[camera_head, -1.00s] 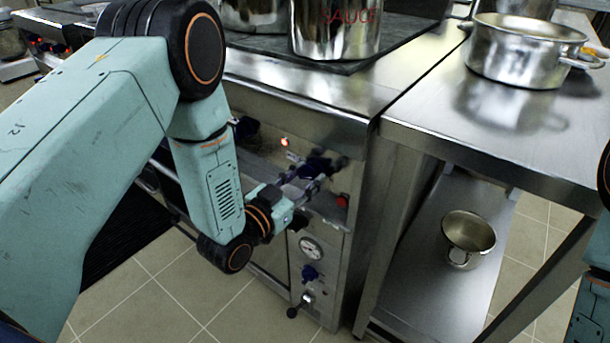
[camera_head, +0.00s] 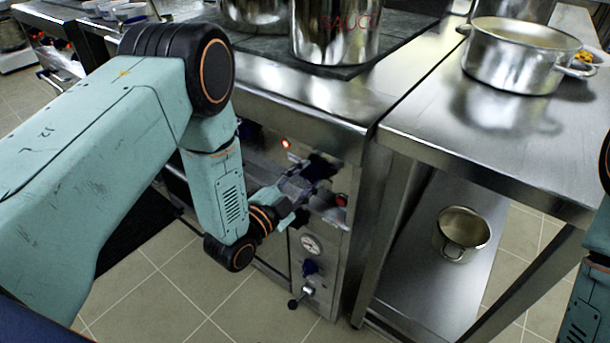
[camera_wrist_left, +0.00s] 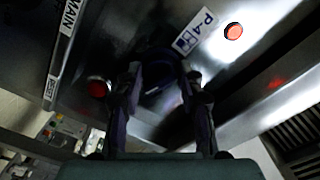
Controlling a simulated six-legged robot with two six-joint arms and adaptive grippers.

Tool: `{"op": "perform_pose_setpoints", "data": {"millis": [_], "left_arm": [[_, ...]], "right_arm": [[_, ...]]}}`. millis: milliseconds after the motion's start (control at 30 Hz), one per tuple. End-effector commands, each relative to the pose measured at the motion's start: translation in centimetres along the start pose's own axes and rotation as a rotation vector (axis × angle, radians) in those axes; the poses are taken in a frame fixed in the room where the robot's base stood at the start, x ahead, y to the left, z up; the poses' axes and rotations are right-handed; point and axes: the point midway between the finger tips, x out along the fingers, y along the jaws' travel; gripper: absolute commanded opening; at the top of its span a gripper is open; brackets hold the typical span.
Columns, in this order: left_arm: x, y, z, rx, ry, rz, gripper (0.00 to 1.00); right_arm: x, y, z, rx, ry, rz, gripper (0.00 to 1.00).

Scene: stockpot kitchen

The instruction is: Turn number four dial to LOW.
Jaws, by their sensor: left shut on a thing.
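The number four dial (camera_head: 320,166) is a dark blue knob at the right end of the stove's front panel. In the left wrist view the dial (camera_wrist_left: 156,72) sits between my fingers, beside a label (camera_wrist_left: 195,30) reading P-4. My left gripper (camera_head: 307,180) reaches the panel from the left and front and is shut on the dial. Its two dark fingers (camera_wrist_left: 163,88) flank the knob in the wrist view. The dial's pointer and its LOW mark cannot be made out. My right gripper is out of view; only part of that arm shows at the right edge.
An orange-red light (camera_head: 286,144) glows up and left of the dial. A red button (camera_head: 341,200) sits below right. A pressure gauge (camera_head: 311,244) and a lever valve (camera_head: 300,297) are lower down. A steel table (camera_head: 470,160) carrying a pot (camera_head: 520,60) stands to the right.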

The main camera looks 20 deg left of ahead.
Motion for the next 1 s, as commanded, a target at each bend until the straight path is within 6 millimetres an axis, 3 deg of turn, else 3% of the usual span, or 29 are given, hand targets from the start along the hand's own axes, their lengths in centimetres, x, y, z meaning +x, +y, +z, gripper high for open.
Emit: {"op": "perform_pose_setpoints", "data": {"millis": [667,700,1000], "left_arm": [[-0.04,0.07,0.04,0.061,-0.001,0.001,0.06],[-0.04,0.07,0.04,0.061,-0.001,0.001,0.38],[-0.02,0.02,0.02,0.061,0.0,0.0,0.61]], "right_arm": [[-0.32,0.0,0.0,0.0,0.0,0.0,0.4],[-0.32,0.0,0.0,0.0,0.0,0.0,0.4],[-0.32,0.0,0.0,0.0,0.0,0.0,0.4]]}}
